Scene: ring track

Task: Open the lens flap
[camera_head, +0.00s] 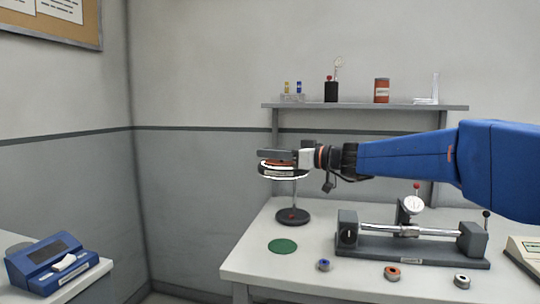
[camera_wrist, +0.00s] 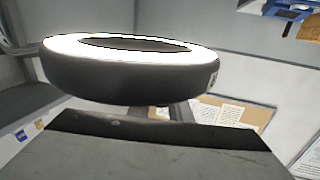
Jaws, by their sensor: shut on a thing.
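The magnifier lamp (camera_head: 287,176) has a round dark head with a white ring on its underside, on a thin pole with a round black base (camera_head: 292,216). The wrist view is upside down and shows the dark head (camera_wrist: 130,80) close up, white ring uppermost. My gripper (camera_head: 272,155) comes in from the right, level, just above the lamp head. A grey finger (camera_wrist: 150,145) fills the bottom of the wrist view. A thin orange edge (camera_head: 272,162) shows between finger and lamp head; it seems to be the lens flap, low against the head. My gripper is shut on it; the grip is mostly hidden.
The white table (camera_head: 258,245) bears a green disc (camera_head: 283,246), a grey shaft fixture (camera_head: 410,246) and several small rings at its front. A wall shelf (camera_head: 365,106) with small items is behind my arm. A blue device (camera_head: 55,265) stands at the left.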

